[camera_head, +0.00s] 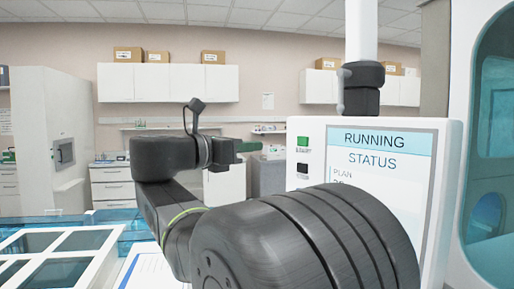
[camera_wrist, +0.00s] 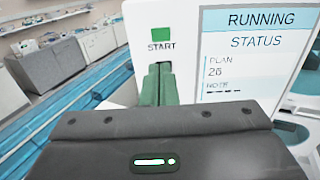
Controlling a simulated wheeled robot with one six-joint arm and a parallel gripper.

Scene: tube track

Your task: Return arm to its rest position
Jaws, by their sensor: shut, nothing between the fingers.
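My gripper (camera_head: 260,146) is raised in front of a white machine panel and points right toward it in the head view. Its two green fingers also show in the wrist view (camera_wrist: 157,68), shut together with nothing between them. In the wrist view the fingertips appear just below the green START button (camera_wrist: 161,34). In the head view a gap shows between the fingertips and the panel's left edge. My dark arm is bent and fills the lower middle of the head view. The panel's screen (camera_head: 378,155) reads RUNNING STATUS.
The panel also has a black button (camera_head: 303,168) below the green one. A white frame with dark windows (camera_head: 85,241) lies at lower left. A large white machine with a blue window (camera_head: 495,130) stands at right. Cabinets (camera_head: 168,83) line the back wall.

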